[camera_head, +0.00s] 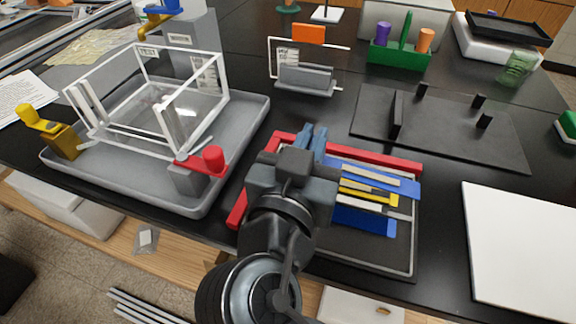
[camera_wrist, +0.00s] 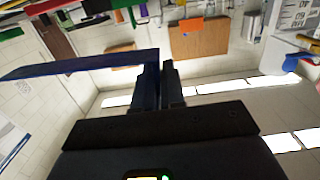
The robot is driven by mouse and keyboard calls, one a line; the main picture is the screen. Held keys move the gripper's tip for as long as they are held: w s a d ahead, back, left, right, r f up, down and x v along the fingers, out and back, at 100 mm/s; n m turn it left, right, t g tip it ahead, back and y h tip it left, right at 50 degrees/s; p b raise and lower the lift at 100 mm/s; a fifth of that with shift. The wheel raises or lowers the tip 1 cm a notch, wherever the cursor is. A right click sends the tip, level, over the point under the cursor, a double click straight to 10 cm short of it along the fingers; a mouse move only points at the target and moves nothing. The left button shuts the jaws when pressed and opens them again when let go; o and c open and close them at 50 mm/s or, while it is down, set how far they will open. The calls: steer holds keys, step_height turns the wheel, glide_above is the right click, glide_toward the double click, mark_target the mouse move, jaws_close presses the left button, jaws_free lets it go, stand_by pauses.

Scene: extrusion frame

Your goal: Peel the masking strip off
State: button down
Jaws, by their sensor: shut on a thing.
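My gripper (camera_head: 314,137) is low over a framed dark panel (camera_head: 345,250) at the front middle of the table, seen from behind. In the wrist view its fingers (camera_wrist: 162,85) are shut on a flat blue strip (camera_wrist: 80,64). The strip sticks out to the left there. In the head view a blue strip (camera_head: 404,186) extends to the right from beside the fingers. It looks like the same strip, the likely masking strip. My wrist hides part of the panel, and I cannot tell whether the strip still touches it.
Red bars (camera_head: 390,157) edge the panel; yellow, grey and blue strips lie across it. At left a grey tray (camera_head: 225,145) holds a white open frame (camera_head: 215,60). A black fixture board (camera_head: 460,130) lies at right, with a white board (camera_head: 525,240) nearer. Dark table between is clear.

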steer(key=w+d+r, duration=0.3)
steer(key=d+r, duration=0.1)
steer(key=d, duration=0.2)
steer(key=shift+w+d+r, duration=0.2)
steer(key=shift+d+r, duration=0.05)
steer(key=shift+r, duration=0.1)
steer(key=shift+r+p, duration=0.9)
steer(key=shift+r, duration=0.35)
stand_by(0.6)
step_height(320, 180, up, 8)
steer(key=p, duration=0.5)
steer(key=shift+f, duration=0.15)
stand_by(0.5)
